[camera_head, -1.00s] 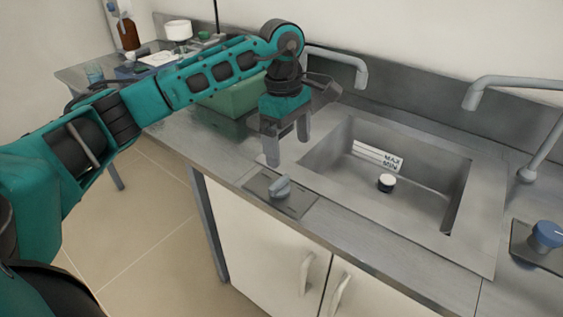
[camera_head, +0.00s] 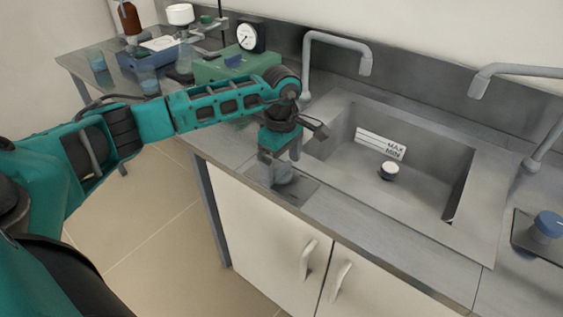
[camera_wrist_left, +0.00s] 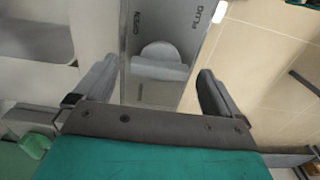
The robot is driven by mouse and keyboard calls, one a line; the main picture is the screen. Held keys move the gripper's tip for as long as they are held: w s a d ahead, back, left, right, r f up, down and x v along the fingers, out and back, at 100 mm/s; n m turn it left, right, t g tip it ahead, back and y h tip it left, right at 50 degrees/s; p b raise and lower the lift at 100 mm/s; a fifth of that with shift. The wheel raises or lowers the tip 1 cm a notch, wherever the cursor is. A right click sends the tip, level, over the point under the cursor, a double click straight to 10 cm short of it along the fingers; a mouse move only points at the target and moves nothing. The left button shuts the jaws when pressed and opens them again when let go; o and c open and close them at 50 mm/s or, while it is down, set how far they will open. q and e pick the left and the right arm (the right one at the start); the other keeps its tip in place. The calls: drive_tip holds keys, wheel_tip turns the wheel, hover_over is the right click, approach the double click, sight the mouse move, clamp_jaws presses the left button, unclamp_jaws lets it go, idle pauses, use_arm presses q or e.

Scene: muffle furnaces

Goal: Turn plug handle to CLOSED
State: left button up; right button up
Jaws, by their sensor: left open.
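The plug handle (camera_wrist_left: 160,62) is a grey knob with a bar, on a metal plate (camera_wrist_left: 178,22) marked "PLUG" and what reads as "OPEN". In the left wrist view its bar lies crosswise, pointing towards the two fingers. My left gripper (camera_wrist_left: 157,72) is open, with one finger on each side of the handle and a gap to each. In the head view my left gripper (camera_head: 280,172) points down over the plate (camera_head: 303,190) at the counter's front edge and mostly hides the handle. A white-topped plug (camera_head: 389,168) stands in the sink. My right gripper is out of view.
The sink basin (camera_head: 345,165) with a MAX/MIN label lies right of the gripper. Grey taps (camera_head: 335,37) stand behind it. A green box (camera_head: 235,66) with a gauge (camera_head: 251,36) is at the back left. A blue knob (camera_head: 547,224) is at far right.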

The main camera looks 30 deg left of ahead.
use_arm(q)
drive_tip(key=shift+f, duration=0.15)
drive_tip(key=shift+c, duration=0.3)
drive_tip(key=c, duration=1)
drive_tip(key=shift+n, duration=0.3)
drive_tip(key=n, duration=0.3)
drive_tip(key=shift+n, duration=0.4)
drive_tip(key=n, duration=0.9)
drive_tip(key=shift+p, duration=0.3)
drive_tip(key=shift+a+n+p, duration=0.1)
drive_tip(key=shift+n+p, duration=0.25)
drive_tip(key=shift+n, duration=1.85)
